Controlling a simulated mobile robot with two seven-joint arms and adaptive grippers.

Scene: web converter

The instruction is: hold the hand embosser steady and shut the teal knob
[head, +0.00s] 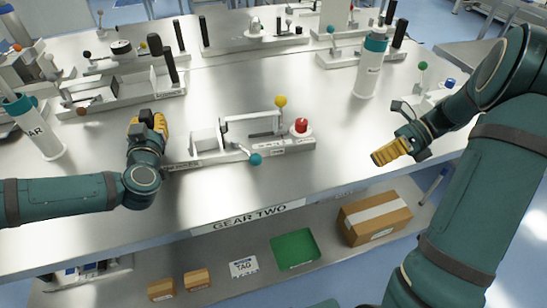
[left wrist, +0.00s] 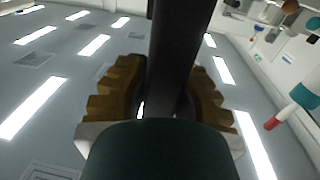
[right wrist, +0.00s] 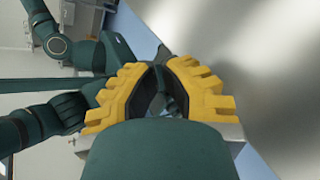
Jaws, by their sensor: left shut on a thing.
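The hand embosser (head: 285,147) lies in the middle of the table, a long grey base with a white block, a yellow knob on top and a red button at its right end. The teal knob (head: 255,159) is at the end of a short lever on its near side. My left gripper (head: 150,122) is shut on the embosser's black handle (left wrist: 175,60), which stands at the base's left end.
A white bottle with a teal cap (head: 369,72) stands behind, between embosser and right arm. Another bottle (head: 38,135) stands at the left. Similar lever devices (head: 120,95) line the back. The table surface right of the embosser is clear. Boxes and a green tray (head: 295,249) are on the lower shelf.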

